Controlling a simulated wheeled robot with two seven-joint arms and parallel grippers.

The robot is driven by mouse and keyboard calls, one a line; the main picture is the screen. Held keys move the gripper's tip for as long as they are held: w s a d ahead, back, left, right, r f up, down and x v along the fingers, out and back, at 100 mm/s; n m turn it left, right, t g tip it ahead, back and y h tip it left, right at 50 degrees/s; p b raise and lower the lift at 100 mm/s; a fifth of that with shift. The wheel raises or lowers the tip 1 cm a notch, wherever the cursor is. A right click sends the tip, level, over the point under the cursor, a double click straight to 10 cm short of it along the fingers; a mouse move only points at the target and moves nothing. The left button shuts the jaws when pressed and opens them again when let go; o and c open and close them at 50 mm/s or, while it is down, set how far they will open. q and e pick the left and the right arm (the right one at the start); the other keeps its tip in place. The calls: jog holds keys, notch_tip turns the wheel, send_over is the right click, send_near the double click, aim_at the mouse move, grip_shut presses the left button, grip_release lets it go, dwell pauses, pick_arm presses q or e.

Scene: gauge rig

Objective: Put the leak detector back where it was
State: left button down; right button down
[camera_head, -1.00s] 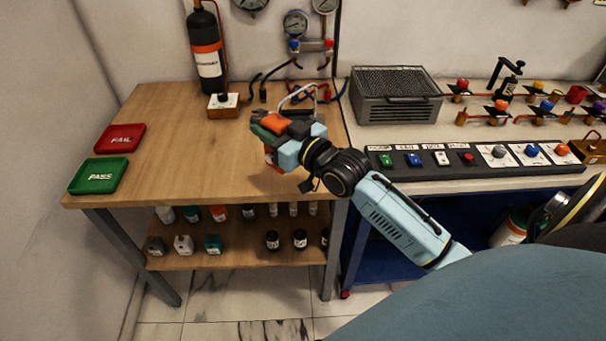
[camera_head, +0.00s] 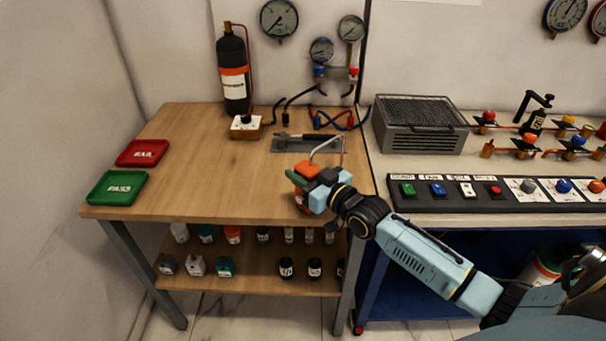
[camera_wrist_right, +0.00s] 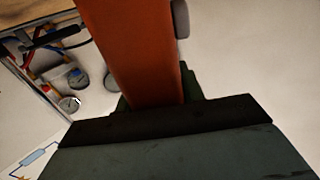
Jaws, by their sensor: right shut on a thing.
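My right gripper (camera_head: 311,182) is shut on the orange leak detector (camera_head: 307,168) and holds it over the front right part of the wooden bench. A thin silver bent tube rises behind the detector and seems to belong to it. The fingers hide much of its body. In the right wrist view the orange detector body (camera_wrist_right: 140,50) rises from between dark green-grey finger parts (camera_wrist_right: 165,130). My left gripper does not show.
A grey mat (camera_head: 333,145) with a wrench (camera_head: 290,136) lies behind the gripper. A small knobbed box (camera_head: 245,128), a black cylinder (camera_head: 233,75), and red (camera_head: 142,152) and green (camera_head: 116,187) trays stand on the wooden bench (camera_head: 215,180). Its middle is clear. A grey heater-like box (camera_head: 420,125) stands right.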

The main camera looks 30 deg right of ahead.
jog(key=shift+r, duration=0.2)
jog(key=c, duration=1.3)
grip_release()
jog(key=shift+f, duration=0.25)
jog(key=shift+c, duration=0.2)
jog(key=o, duration=0.5)
jog(key=shift+c, duration=0.2)
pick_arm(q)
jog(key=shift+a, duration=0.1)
